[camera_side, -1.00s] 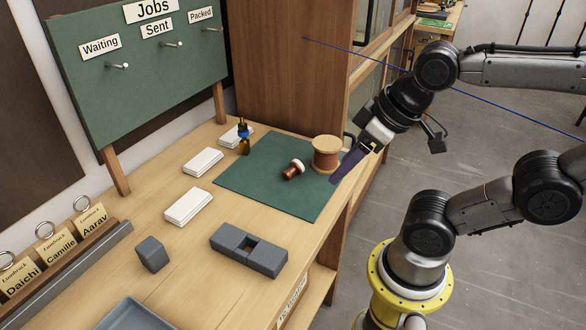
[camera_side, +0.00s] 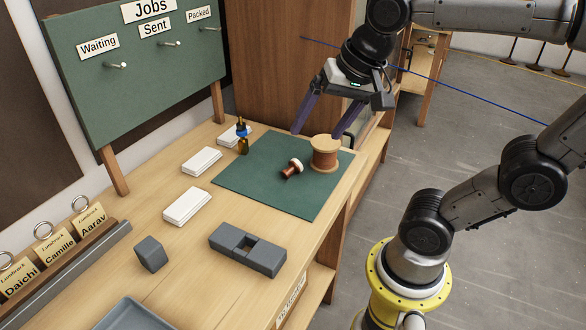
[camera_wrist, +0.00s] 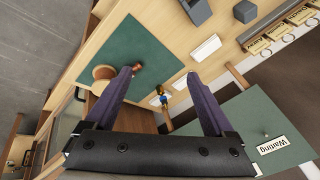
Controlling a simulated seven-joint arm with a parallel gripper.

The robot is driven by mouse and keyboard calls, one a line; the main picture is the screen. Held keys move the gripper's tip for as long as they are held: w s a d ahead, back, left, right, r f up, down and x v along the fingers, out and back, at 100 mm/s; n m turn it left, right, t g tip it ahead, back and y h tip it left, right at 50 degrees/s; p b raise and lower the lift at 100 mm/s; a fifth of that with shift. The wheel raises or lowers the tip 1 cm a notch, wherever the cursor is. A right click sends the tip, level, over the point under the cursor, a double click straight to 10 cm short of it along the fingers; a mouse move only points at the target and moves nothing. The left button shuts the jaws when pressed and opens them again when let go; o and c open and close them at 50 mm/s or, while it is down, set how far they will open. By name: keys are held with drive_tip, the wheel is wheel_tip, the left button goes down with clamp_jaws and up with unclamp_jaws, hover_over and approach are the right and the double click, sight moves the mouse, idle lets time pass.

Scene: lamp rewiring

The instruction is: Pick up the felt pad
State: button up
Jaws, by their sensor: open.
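My gripper (camera_side: 318,132) is open, with two long purple fingers pointing down and nothing between them. It hangs above the far end of the bench, near the wooden spool (camera_side: 325,153). In the wrist view my gripper (camera_wrist: 160,75) also shows its fingers apart and empty. A flat dark green sheet (camera_side: 262,187) lies on the bench under the spool; it also shows in the wrist view (camera_wrist: 125,45). I cannot tell for sure whether this sheet is the felt pad. A small brown piece with a white end (camera_side: 292,168) lies tilted on the sheet.
A small bottle with a blue collar (camera_side: 243,140) stands by the sheet's far left corner. White blocks (camera_side: 187,206) lie left of the sheet. A grey slotted block (camera_side: 248,249) and a small grey block (camera_side: 151,254) stand in front. A green board (camera_side: 140,70) rises behind.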

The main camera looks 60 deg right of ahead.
drive_tip(key=w+d+m+g, duration=0.2)
drive_tip(key=w+d+m, duration=0.2)
drive_tip(key=w+m, duration=0.25)
drive_tip(key=m+g, duration=0.3)
drive_tip(key=m, duration=0.3)
hover_over(296, 160)
drive_tip(key=shift+n, duration=0.25)
drive_tip(key=f, duration=1.8)
drive_tip(key=shift+w+a+f, duration=0.1)
drive_tip(key=shift+w+f, duration=0.05)
drive_tip(key=shift+w, duration=0.25)
drive_tip(key=shift+s+f, duration=0.2)
drive_tip(key=shift+f, duration=1.25)
drive_tip(key=shift+s+f, duration=0.15)
drive_tip(key=shift+f, duration=1.3)
clamp_jaws()
